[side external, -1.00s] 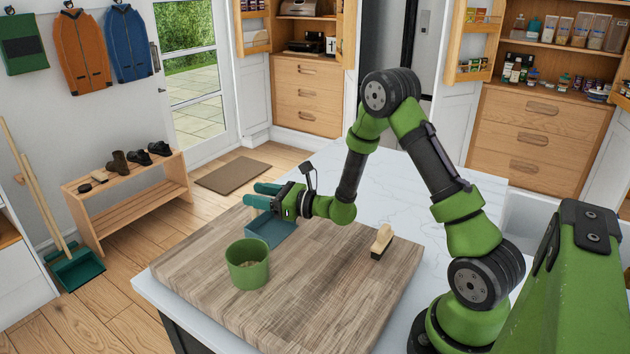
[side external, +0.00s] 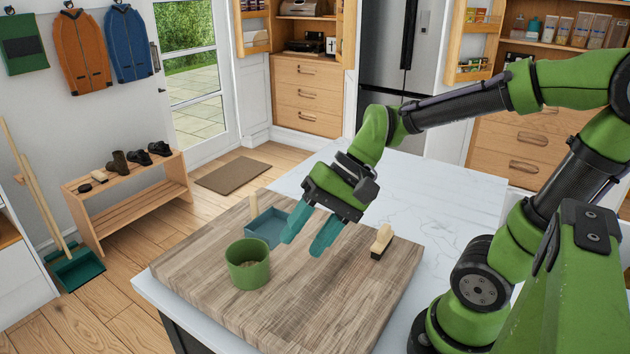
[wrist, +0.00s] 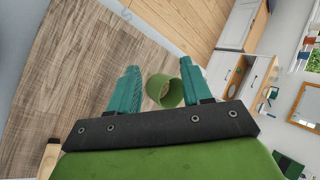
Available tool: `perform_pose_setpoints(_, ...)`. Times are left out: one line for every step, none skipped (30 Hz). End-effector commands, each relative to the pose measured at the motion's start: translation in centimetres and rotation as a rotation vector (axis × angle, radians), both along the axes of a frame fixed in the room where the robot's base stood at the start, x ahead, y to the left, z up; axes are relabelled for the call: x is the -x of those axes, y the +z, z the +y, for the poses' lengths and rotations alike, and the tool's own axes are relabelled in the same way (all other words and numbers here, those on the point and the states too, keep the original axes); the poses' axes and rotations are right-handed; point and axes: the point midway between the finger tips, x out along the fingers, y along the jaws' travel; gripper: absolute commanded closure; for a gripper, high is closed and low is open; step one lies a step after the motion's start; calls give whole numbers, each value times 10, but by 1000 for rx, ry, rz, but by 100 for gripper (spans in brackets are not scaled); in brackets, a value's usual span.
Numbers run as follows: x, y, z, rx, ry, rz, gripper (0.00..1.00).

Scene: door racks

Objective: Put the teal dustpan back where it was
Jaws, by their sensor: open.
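A small teal-blue dustpan (side external: 267,228) sits on the wooden board, with its pale wooden handle (side external: 253,206) standing up at its back left. My gripper (side external: 303,244) is open and empty above the board, just right of the dustpan. Its teal fingers point down, and the left one overlaps the pan's right edge in the side view; I cannot tell whether they touch. A larger dark teal dustpan (side external: 80,268) lies on the floor at left beside long wooden handles.
A green pot (side external: 247,264) stands on the board (side external: 330,290) in front of the dustpan; it also shows in the wrist view (wrist: 163,92). A wooden-handled brush (side external: 382,241) rests at the board's right. The white countertop (side external: 430,195) behind is clear.

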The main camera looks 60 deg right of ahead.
Motion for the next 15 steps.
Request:
perform_pose_setpoints(9, 7, -9, 123, 52, -92, 51)
perform_pose_setpoints(13, 10, -15, 192, 77, -138, 51)
perform_pose_setpoints(16, 14, -23, 275, 103, -194, 51)
perform_pose_setpoints(18, 17, -28, 330, 120, -235, 51)
perform_pose_setpoints(19, 21, -33, 379, 134, -271, 51)
perform_pose_setpoints(21, 25, -39, 433, 147, -313, 51)
perform_pose_setpoints(21, 28, -42, 469, 157, -340, 51)
perform_pose_setpoints(22, 31, -45, 497, 164, -361, 51)
perform_pose_setpoints(23, 33, -48, 527, 171, -384, 51)
perform_pose_setpoints(23, 35, -50, 544, 174, -397, 51)
perform_pose_setpoints(23, 36, -51, 554, 176, -405, 51)
perform_pose_setpoints(23, 36, -53, 564, 178, -411, 51)
perform_pose_setpoints(23, 37, -53, 568, 179, -413, 51)
perform_pose_setpoints(23, 37, -53, 570, 179, -413, 51)
perform_pose_setpoints(23, 37, -53, 569, 179, -412, 51)
